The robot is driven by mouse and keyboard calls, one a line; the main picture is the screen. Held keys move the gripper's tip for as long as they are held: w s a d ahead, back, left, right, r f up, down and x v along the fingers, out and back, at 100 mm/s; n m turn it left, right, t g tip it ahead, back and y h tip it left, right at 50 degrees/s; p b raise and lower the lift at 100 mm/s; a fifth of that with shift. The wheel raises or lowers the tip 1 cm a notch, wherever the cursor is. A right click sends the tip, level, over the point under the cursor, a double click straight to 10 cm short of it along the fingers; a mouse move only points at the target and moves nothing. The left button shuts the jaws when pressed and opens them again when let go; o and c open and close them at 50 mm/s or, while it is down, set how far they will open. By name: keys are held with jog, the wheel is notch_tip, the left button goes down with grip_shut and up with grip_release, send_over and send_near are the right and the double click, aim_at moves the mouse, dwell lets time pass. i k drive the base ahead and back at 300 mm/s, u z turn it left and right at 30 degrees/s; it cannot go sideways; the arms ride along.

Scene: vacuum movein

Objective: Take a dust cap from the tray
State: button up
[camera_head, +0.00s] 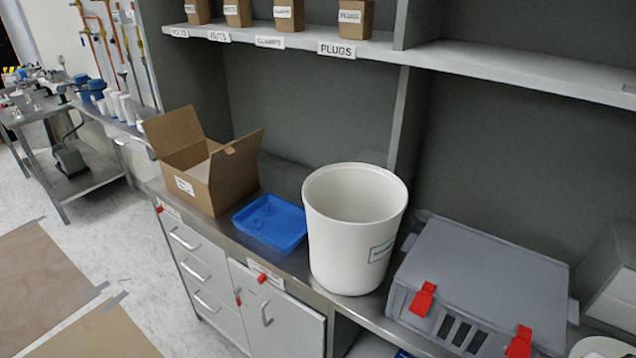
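A blue tray (284,245) lies on the metal counter, between an open cardboard box and a white bin. Faint round shapes of the same blue (262,212) show inside the tray. They look like caps, but they are too small and too alike in colour to make out or count. My gripper is not in view.
The open cardboard box (232,180) stands left of the tray, flaps up. The tall white bin (350,250) stands close on its right. Further right is a grey case (485,275) with red latches. A shelf (500,66) with small labelled boxes runs above. The tray's front side looks clear.

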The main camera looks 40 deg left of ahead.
aim_at(256, 223)
jog(key=u, duration=5.45)
jog(key=i, duration=0.15)
jog(key=z, duration=1.75)
jog(key=i, duration=2.55)
jog(key=z, duration=1.05)
